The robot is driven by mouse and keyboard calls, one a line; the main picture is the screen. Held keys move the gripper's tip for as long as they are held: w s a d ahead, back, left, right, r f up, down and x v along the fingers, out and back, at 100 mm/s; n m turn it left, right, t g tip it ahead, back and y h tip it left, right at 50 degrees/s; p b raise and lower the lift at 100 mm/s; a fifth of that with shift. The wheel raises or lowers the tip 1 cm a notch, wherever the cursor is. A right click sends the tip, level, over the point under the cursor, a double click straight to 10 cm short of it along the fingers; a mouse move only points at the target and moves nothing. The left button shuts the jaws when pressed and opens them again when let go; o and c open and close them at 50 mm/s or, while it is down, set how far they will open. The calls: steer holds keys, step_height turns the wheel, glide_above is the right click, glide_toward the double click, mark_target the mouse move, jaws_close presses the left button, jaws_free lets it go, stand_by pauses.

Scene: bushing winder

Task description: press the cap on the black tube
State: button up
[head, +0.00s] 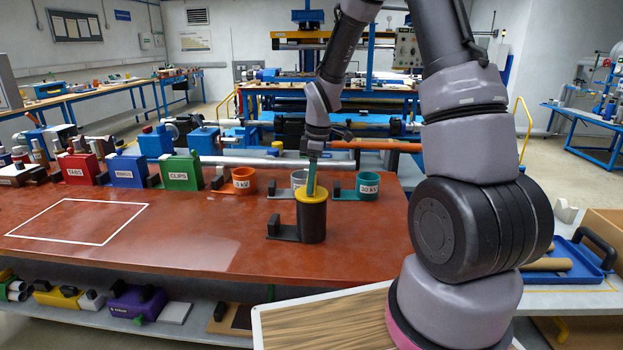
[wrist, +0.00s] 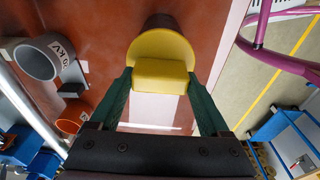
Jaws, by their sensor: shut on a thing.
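The black tube (head: 313,224) stands upright on the red bench, near its right part. The yellow cap (head: 312,196) is at the tube's top; the head view shows no clear gap between them, but I cannot tell how deep it sits. My gripper (head: 311,182) points down over the tube, its green fingers shut on the cap. In the wrist view the fingers (wrist: 160,82) flank the block-shaped grip of the cap (wrist: 161,48). A bit of the dark tube (wrist: 162,20) shows past the cap's disc; the rest is hidden.
A black bracket (head: 281,229) is beside the tube. Behind it stand an orange cup (head: 243,180), a pale grey cup (head: 299,178) partly hidden, and a teal cup (head: 369,187). Coloured bins, such as the green one (head: 183,172), line the back left. The white-outlined area (head: 80,222) is clear.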

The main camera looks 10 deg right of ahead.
steer(key=shift+f, duration=0.1)
stand_by(0.3)
steer(key=o, duration=1.2)
steer(key=shift+c, duration=0.2)
step_height(320, 180, up, 11)
steer(key=d, duration=0.1)
steer(key=s+d+r+m+t, duration=0.2)
steer(key=s+r+m+t, duration=0.1)
steer(key=s+r+m, duration=0.5)
steer(key=s+d+r+m+t, duration=0.2)
steer(key=s+r+m, duration=0.7)
steer(key=s, duration=0.5)
steer(key=shift+s+d+r+m+t+y, duration=0.2)
steer(key=shift+d+m+t+y, duration=0.15)
steer(key=shift+m+t, duration=0.5)
